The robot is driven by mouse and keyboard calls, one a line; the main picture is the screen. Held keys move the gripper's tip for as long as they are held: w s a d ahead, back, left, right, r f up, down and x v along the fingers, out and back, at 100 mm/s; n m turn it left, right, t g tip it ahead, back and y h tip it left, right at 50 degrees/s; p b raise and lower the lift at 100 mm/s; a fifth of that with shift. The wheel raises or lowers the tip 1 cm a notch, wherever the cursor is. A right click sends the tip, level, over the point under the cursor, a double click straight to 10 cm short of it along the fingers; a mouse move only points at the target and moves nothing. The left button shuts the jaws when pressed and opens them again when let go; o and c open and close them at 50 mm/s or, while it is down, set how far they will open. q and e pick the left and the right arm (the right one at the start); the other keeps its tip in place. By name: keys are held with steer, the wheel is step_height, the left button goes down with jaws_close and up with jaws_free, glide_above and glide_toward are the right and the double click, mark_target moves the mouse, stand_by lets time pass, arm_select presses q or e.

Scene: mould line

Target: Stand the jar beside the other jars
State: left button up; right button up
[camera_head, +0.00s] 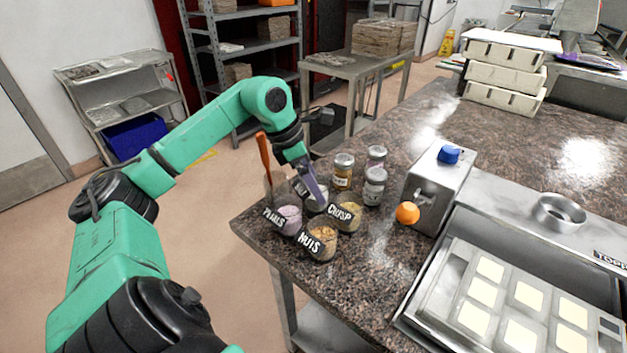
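Three lidded jars stand close together on the dark stone counter: an amber one with a gold lid (342,174), a pale one in front to its right (375,188) and another pale one behind (377,157). Their labels are too small to read. My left gripper (319,194) points down to the left of the jars, over a pale open pot (311,203). It is apart from the lidded jars. Its fingers are seen edge-on, so I cannot tell whether they are open or hold anything. My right gripper is out of view.
Open pots labelled PEARLS (290,219), NUTS (323,243) and CRISP (349,217) stand near the counter's edge (262,250). An orange-handled tool (264,156) rises beside them. A grey machine (438,188), an orange ball (407,213) and a mould tray (450,275) are right.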

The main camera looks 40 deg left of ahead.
arm_select(q)
steer(key=shift+r, duration=0.1)
steer(key=p+v, duration=0.1)
steer(key=v, duration=1.1)
